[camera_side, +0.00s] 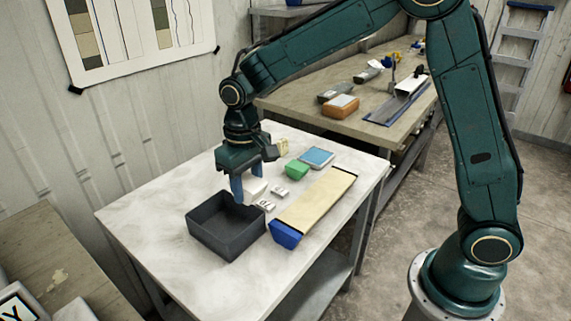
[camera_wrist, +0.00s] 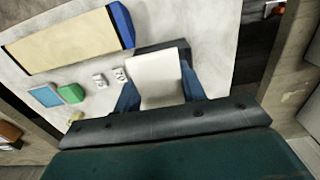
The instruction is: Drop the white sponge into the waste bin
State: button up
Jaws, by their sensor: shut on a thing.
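The white sponge (camera_side: 256,187) is between the blue fingers of my gripper (camera_side: 246,190). In the wrist view the sponge (camera_wrist: 157,80) also shows between the fingers of my gripper (camera_wrist: 160,92), which is shut on it. The waste bin is a dark grey open box (camera_side: 206,243) at the near left of the white table. My gripper is at the bin's far side in the side view. In the wrist view the bin's dark rim (camera_wrist: 160,46) shows just beyond the sponge, which hides most of it. I cannot tell the sponge's exact height.
Two small white blocks (camera_side: 280,191) lie between. A green block (camera_side: 297,169), a blue-topped pad (camera_side: 317,157) and a yellowish block (camera_side: 281,147) sit behind. The table's front (camera_side: 160,270) is clear.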

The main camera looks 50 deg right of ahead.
jog(key=w+d+f, duration=0.2)
jog(key=w+f, duration=0.4)
jog(key=w, duration=0.4)
jog(key=shift+d+f, duration=0.2)
jog(key=shift+f, duration=0.1)
jog(key=shift+w+f, duration=0.1)
jog(key=shift+f, duration=0.1)
jog(key=shift+f, duration=2.8)
jog(key=o, duration=1)
jog(key=shift+r, duration=0.15)
